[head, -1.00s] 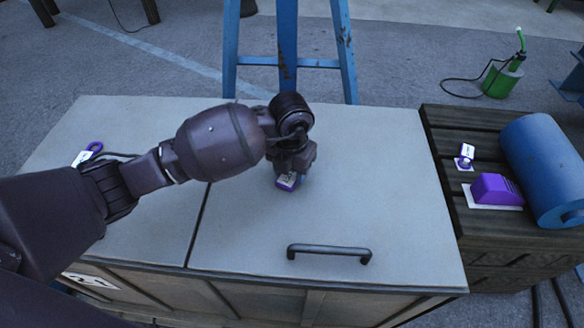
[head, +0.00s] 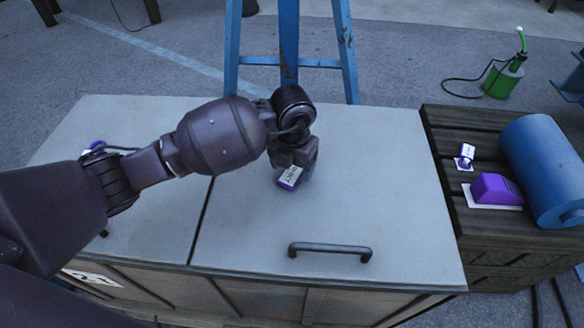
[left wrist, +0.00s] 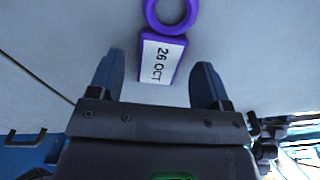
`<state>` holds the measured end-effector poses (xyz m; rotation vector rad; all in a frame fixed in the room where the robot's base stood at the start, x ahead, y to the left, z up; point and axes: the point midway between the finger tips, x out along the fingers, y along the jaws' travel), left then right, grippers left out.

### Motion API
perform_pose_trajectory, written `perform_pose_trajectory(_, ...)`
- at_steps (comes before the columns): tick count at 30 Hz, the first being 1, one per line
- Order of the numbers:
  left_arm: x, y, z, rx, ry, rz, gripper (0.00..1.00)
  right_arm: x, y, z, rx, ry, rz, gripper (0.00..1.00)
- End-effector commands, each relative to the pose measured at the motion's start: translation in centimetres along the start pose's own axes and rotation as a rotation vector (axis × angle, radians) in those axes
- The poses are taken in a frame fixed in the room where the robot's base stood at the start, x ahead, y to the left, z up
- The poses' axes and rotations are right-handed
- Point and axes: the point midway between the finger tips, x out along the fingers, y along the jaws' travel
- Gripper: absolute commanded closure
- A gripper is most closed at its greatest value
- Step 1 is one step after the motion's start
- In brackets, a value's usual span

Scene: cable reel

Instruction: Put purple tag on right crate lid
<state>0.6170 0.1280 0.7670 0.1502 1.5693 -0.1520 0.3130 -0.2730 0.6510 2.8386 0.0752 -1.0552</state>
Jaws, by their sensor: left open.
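The purple tag (head: 290,177) lies on the right crate lid (head: 390,200), behind the dark handle. My left gripper (head: 298,168) is over the tag. In the left wrist view its two fingers (left wrist: 158,75) are apart, one on each side of the tag's label end, with gaps between fingers and tag. Part of the tag is hidden by the gripper in the head view. My right gripper is not in view.
Another tag with a purple ring (head: 96,146) lies on the left lid, partly behind my arm. A dark slatted crate (head: 445,150) at the right bears a blue cylinder (head: 545,165), a purple block (head: 495,188) and a small purple-and-white item (head: 466,155). A blue stand (head: 288,50) rises behind.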

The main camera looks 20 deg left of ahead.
Motion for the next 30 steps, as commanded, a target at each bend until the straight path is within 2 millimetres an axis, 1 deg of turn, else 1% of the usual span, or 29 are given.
perform_pose_trajectory(1, -1.8, 0.1, 0.2, 0.000, -0.013, 0.004, 0.29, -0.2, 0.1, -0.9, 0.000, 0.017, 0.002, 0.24)
perform_pose_trajectory(6, -5.3, 0.1, 0.2, 0.001, -0.015, 0.004, 0.29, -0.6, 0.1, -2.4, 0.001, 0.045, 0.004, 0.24)
perform_pose_trajectory(10, -7.6, 0.0, 0.1, 0.001, -0.013, 0.003, 0.29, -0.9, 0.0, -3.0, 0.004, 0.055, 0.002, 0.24)
perform_pose_trajectory(15, -9.7, 0.0, 0.1, 0.001, -0.009, 0.003, 0.29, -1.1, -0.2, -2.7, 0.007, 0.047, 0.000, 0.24)
perform_pose_trajectory(21, -10.7, 0.0, 0.0, 0.001, -0.004, 0.001, 0.29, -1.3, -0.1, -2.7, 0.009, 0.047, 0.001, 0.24)
perform_pose_trajectory(30, -10.7, 0.0, 0.0, 0.000, -0.002, 0.001, 0.29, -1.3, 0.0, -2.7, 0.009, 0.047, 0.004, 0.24)
